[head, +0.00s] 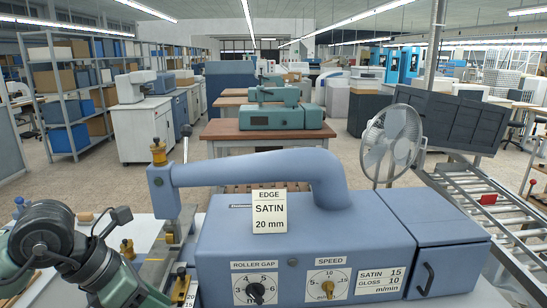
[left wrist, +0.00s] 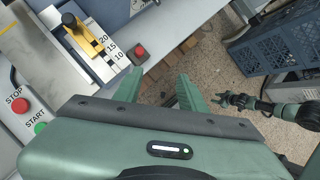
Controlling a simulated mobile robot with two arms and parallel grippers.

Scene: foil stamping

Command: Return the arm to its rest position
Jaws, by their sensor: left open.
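My left arm (head: 80,262) enters at the lower left of the head view, beside the blue machine (head: 300,240). In the left wrist view my left gripper (left wrist: 160,74) has its two green fingers apart, with nothing between them. It hangs past the light bench edge, over the floor. A green arm with a dark gripper (left wrist: 236,99), which looks like my right one, shows at the right of that view. It is too small to tell its jaw state. The right gripper is not in the head view.
A yellow slider (left wrist: 84,35) on a 20-15-10 scale, a red button (left wrist: 139,52) and STOP (left wrist: 20,105) and START (left wrist: 41,127) buttons lie near my left gripper. A blue crate (left wrist: 275,40) is at upper right. A roller conveyor (head: 495,215) and fan (head: 391,142) stand at right.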

